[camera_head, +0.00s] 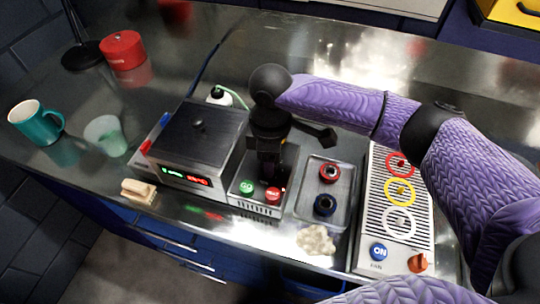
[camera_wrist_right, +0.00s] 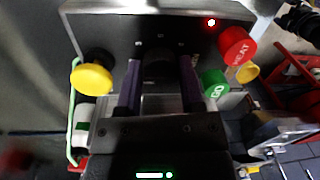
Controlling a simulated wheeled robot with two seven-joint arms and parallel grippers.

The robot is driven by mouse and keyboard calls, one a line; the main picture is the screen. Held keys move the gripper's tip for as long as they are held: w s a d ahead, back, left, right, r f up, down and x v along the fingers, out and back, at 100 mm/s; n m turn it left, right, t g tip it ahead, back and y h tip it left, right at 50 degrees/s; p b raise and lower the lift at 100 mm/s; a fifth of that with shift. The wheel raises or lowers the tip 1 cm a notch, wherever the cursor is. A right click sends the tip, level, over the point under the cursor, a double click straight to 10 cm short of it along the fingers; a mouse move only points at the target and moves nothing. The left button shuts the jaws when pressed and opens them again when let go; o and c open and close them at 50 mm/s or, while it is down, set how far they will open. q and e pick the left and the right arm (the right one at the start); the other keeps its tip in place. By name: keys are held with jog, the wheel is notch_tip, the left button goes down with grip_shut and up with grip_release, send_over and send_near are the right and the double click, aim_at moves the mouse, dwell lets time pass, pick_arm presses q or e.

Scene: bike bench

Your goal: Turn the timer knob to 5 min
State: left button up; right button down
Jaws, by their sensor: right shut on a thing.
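The control box (camera_head: 248,206) has a green GO button (camera_head: 247,187) and a red HEAT button (camera_head: 272,195) on its front. My right gripper (camera_head: 268,178) points down over this box behind the buttons. In the right wrist view its two purple fingers (camera_wrist_right: 160,82) stand on either side of a dark round knob (camera_wrist_right: 160,66), and they are shut on it. The knob is hidden under the gripper in the head view. Its pointer and scale cannot be read. The green GO button (camera_wrist_right: 214,83), red HEAT button (camera_wrist_right: 238,45) and a yellow knob (camera_wrist_right: 92,78) show around the fingers. My left gripper is not in view.
A metal box with lit displays (camera_head: 187,178) stands close on the left. On the right are a tray (camera_head: 312,207) with red and blue rings and a slotted fan panel (camera_head: 364,222). A teal mug (camera_head: 38,124) and frosted cup (camera_head: 105,136) stand far left.

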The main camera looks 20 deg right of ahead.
jog(key=shift+r+p, duration=0.15)
jog(key=shift+p, duration=0.25)
jog(key=m+p, duration=0.1)
jog(key=p, duration=0.1)
jog(key=m+p, duration=0.2)
jog(key=p, duration=0.1)
jog(key=m+p, duration=0.1)
jog(key=p, duration=0.1)
jog(key=shift+r+m, duration=0.25)
jog(key=shift+m, duration=0.05)
jog(key=m+p, duration=0.2)
jog(key=p, duration=0.1)
jog(key=m+p, duration=0.3)
jog(key=shift+f+t+y, duration=0.15)
jog(key=shift+t+y, duration=0.15)
jog(key=m+p, duration=0.3)
jog(key=m, duration=0.1)
jog(key=shift+m, duration=0.4)
jog(key=shift+f+m+t+p, duration=0.15)
jog(key=shift+m+p, duration=0.45)
jog(key=shift+m, duration=0.4)
jog(key=shift+f+m+t+p, duration=0.15)
jog(key=shift+m+p, duration=0.45)
jog(key=shift+m, duration=0.7)
